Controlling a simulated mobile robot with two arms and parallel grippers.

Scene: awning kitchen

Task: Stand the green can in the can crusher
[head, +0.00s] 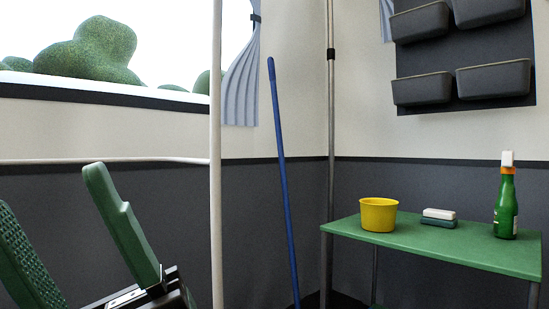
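Neither the green can nor the can crusher shows in the head view. My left gripper (50,190) is at the lower left, with two long green fingers pointing up. The fingers are spread wide apart and nothing shows between them. The inner face of the left finger has a bumpy texture, and the picture's edge cuts part of that finger off. My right gripper is out of view.
A green table (455,251) at the right holds a yellow pot (379,215), a sponge (438,218) and a green bottle (507,205). A blue pole (282,185) leans by the wall. A white post (216,150) stands right of my gripper. Dark bins (422,88) hang above.

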